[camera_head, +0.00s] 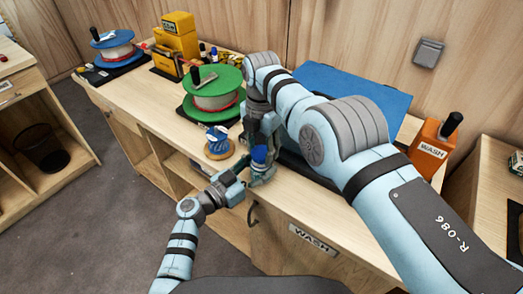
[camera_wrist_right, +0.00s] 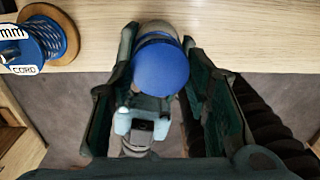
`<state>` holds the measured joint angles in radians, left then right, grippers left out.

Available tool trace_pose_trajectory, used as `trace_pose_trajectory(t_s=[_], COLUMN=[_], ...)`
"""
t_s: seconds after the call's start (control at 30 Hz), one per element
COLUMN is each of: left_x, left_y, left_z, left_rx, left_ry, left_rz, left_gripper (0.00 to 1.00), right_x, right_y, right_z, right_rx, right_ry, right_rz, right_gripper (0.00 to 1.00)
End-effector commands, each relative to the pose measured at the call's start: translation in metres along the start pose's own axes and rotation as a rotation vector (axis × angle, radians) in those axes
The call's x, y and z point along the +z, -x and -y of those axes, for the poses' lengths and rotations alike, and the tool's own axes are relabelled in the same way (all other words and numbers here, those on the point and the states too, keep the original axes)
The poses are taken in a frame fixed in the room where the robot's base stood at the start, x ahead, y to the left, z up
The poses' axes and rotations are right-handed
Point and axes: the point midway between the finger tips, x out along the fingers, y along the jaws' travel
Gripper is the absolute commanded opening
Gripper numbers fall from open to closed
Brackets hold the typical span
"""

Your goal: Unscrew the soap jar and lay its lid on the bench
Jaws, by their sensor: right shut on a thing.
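The soap jar's round blue lid (camera_head: 260,153) shows near the front edge of the bench (camera_head: 330,212), and it also shows in the right wrist view (camera_wrist_right: 161,68). My right gripper (camera_head: 259,138) comes down from above and is shut on the blue lid, with one finger on each side of it in the wrist view. My left gripper (camera_head: 258,175) reaches in from the front left, below the lid, with its fingers around the jar's body. The jar's body is mostly hidden by the fingers and the lid. I cannot tell whether lid and jar are apart.
A blue cord spool (camera_head: 218,143) stands just left of the jar. A green reel (camera_head: 214,90) is behind it. A blue board (camera_head: 352,88) lies behind my right arm, and an orange WASH container (camera_head: 434,142) stands at right. Some bare bench lies right of the jar.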

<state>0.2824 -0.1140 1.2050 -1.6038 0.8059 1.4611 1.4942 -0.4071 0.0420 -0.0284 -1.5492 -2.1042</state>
Motion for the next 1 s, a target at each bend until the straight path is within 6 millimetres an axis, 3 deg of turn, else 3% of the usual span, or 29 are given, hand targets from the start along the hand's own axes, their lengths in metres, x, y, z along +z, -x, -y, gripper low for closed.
trace_pose_trajectory(t_s=[0.5,0.77,0.97,1.0], left_x=[0.005,0.005,0.005,0.005], left_y=[0.001,0.001,0.001,0.001], left_z=[-0.002,-0.002,-0.002,-0.002], left_rx=[0.002,0.003,0.003,0.003], left_ry=[0.001,0.002,0.002,0.003], left_rz=[0.010,0.009,0.009,0.009], left_gripper=[0.00,0.00,0.00,0.52], right_x=[0.001,0.001,0.000,0.000], right_y=[0.008,0.043,0.047,0.047], right_z=[-0.001,-0.001,-0.001,-0.001], right_rx=[0.004,0.005,0.003,0.003], right_ry=[0.000,0.000,0.000,0.000], right_rz=[0.002,0.004,0.001,0.001], right_gripper=[0.10,0.10,0.10,0.10])
